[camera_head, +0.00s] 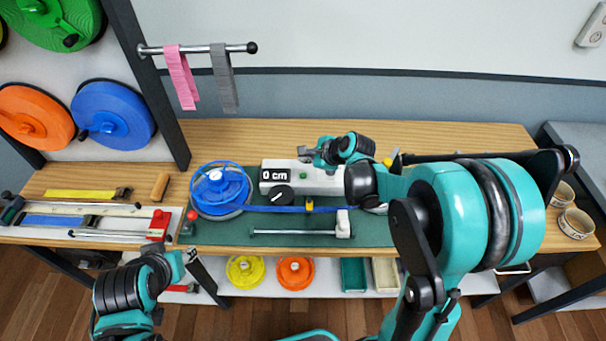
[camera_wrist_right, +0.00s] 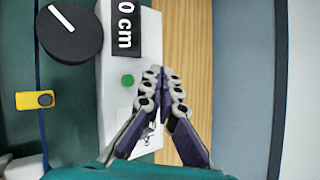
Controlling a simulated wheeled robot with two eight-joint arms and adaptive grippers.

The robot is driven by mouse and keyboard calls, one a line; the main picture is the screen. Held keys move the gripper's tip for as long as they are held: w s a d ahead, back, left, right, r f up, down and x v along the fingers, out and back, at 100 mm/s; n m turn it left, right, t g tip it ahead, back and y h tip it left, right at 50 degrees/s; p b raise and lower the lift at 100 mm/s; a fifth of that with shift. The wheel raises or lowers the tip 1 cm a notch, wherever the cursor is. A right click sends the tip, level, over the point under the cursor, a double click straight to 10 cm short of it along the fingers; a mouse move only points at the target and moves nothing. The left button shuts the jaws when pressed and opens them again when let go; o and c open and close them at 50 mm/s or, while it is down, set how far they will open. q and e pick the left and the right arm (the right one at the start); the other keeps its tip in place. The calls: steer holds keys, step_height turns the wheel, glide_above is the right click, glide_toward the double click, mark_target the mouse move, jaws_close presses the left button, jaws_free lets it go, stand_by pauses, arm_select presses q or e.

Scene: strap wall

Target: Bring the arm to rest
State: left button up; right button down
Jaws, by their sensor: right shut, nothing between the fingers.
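My right gripper (camera_head: 310,155) is above the back edge of the white measuring box (camera_head: 322,184), at the middle of the bench. In the right wrist view its fingertips (camera_wrist_right: 161,73) meet and hold nothing. The box (camera_wrist_right: 109,94) has a green button (camera_wrist_right: 127,79), a black dial (camera_wrist_right: 68,33) and a display (camera_wrist_right: 125,28) reading "0 cm". The gripper points past the button, over the box edge and bare wood; I cannot tell if it touches anything. My left gripper (camera_head: 188,258) is low at the bench's front edge; its finger state is unclear.
A blue strap reel (camera_head: 220,188) stands on the green mat (camera_head: 225,230), its strap running right under a yellow clip (camera_head: 309,205). A rail (camera_head: 200,49) with pink and grey straps hangs at the back left. A tool tray (camera_head: 90,236) lies left, cups (camera_head: 575,223) right.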

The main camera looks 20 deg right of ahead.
stand_by(0.3)
steer(key=s+r+n+g+h+b, duration=0.1)
steer(key=s+r+n+h+b, duration=0.1)
steer(key=s+n, duration=1.9)
steer(key=s+r+h, duration=0.1)
steer(key=s+h, duration=0.1)
steer(key=s, duration=0.2)
steer(key=shift+n, duration=0.4)
